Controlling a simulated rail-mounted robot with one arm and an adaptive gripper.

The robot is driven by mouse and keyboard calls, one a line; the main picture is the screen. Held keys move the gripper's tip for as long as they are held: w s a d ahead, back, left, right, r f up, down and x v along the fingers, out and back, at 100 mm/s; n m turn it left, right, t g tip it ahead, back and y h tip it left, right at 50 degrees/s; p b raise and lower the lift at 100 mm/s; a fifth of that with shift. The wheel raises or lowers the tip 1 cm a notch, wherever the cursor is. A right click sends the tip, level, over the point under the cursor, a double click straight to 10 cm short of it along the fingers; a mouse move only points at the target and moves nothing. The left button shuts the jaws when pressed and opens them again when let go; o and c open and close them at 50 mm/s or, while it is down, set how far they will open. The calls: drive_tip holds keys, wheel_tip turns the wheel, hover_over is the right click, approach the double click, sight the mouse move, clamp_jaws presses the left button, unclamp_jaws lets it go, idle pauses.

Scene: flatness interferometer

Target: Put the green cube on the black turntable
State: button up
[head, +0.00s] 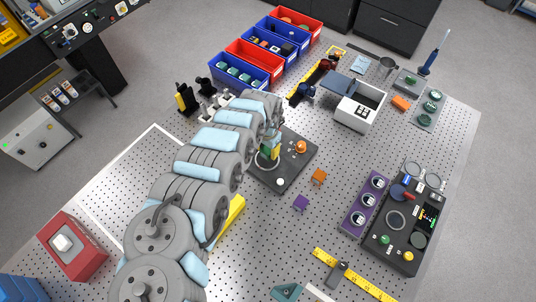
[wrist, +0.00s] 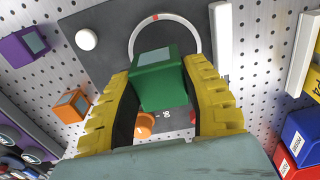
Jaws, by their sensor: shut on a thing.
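The green cube (wrist: 160,78) has a grey-green top face and sits between the yellow fingers of my gripper (wrist: 163,95) in the wrist view. My gripper (head: 270,150) is shut on it, over the dark plate in the head view, where the cube shows only small. The black turntable seems to be the dark round area inside a pale ring with a red mark (wrist: 155,17) on the dark plate (wrist: 100,60). The cube covers the near part of the ring in the wrist view. I cannot tell whether the cube touches the surface.
An orange knob (head: 301,146) and a white knob (head: 280,182) stand on the plate. An orange cube (head: 319,176) and a purple cube (head: 301,202) lie just off it. A white bar (wrist: 221,40) is beside the ring. Red and blue bins (head: 255,53) stand behind.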

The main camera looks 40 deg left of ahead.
sight(267, 154)
drive_tip(key=shift+w+a+f+b, duration=0.2)
drive_tip(key=shift+a+f+b, duration=0.05)
drive_tip(key=shift+f+b, duration=1.7)
drive_tip(key=shift+b, duration=0.05)
drive_tip(key=shift+w+f, duration=0.1)
drive_tip(key=shift+f, duration=0.05)
drive_tip(key=o, duration=1.1)
drive_tip(key=shift+a, duration=0.1)
drive_tip(key=shift+o, duration=0.2)
drive_tip(key=shift+r, duration=6.15)
